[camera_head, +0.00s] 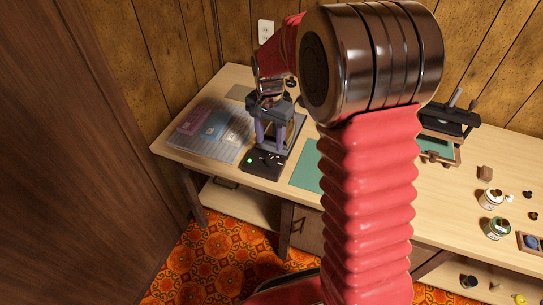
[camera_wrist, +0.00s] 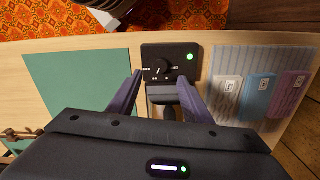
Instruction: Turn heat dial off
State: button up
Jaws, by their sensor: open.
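The heat dial (camera_wrist: 157,70) is a round black knob on a black control panel (camera_wrist: 150,50), which lies near the front edge of the table. White marks surround the dial, and a green light (camera_wrist: 190,57) glows on the panel. The panel also shows in the head view (camera_head: 262,164), with its green light lit; the dial is too small to make out there. My gripper (camera_wrist: 160,79) is open, its two purple fingers pointing at the panel on either side of the dial's near side. In the head view my gripper (camera_head: 269,146) hangs just above the panel, with nothing between its fingers.
A green mat (camera_wrist: 80,85) lies to one side of the panel. Jars (camera_head: 497,229) and small items stand at the right of the table (camera_head: 440,205). My arm hides the table's middle.

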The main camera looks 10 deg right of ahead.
aim_at(270, 160)
notch_tip(270, 160, down, 8)
jog(key=shift+f, duration=0.25)
jog(key=shift+c, duration=0.6)
